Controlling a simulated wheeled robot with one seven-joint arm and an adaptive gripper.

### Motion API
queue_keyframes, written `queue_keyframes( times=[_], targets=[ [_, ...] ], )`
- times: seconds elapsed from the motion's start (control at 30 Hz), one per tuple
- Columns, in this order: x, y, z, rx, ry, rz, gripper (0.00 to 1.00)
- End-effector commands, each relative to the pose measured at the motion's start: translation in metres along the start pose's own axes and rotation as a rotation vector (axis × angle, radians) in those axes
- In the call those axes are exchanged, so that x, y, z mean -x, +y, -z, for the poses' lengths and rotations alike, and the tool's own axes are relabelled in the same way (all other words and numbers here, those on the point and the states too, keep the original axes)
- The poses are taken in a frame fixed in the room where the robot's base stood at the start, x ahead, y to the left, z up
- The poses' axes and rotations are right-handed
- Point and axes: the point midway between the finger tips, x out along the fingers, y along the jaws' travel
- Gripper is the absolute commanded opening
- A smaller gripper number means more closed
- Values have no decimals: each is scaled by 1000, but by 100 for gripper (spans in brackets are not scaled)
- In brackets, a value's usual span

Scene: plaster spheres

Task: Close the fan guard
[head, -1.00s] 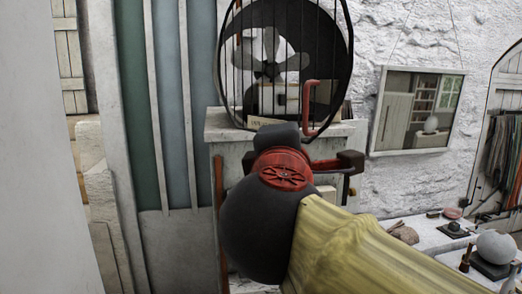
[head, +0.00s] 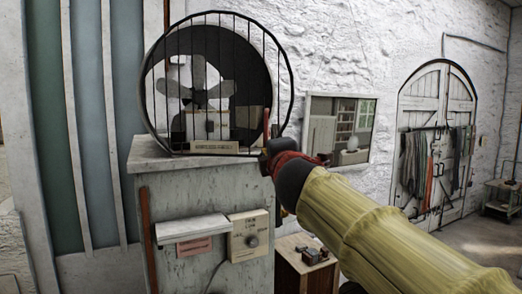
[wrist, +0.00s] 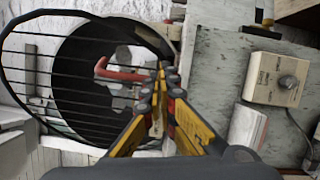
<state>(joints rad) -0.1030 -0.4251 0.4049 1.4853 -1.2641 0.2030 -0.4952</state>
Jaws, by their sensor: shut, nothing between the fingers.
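The fan's round guard (head: 291,97) is a black ring with thin upright bars, standing in front of the dark fan drum (head: 250,75) on a grey cabinet. Its ring sits offset from the drum, apparently standing ajar. A red handle (head: 266,122) is on the guard's right side; it also shows in the wrist view (wrist: 120,74). My gripper (wrist: 161,72) is shut and empty, its yellow-and-grey fingers together just right of the red handle in that picture. I cannot tell whether they touch the guard. In the head view my arm hides the fingertips.
The grey cabinet (head: 205,195) bears a small shelf and a switch box (head: 248,236). A low wooden stand (head: 303,270) is to its right, partly behind my arm. Open floor lies at the far right, before an arched door (head: 440,110).

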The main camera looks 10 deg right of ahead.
Motion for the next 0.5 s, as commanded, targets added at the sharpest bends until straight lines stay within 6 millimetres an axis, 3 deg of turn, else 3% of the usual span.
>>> queue_keyframes(
  times=[0.2,0.5],
  targets=[
    [-33,-2,-14,1,-2,1,0],
    [-58,-4,-21,0,-1,0,0]
  ],
)
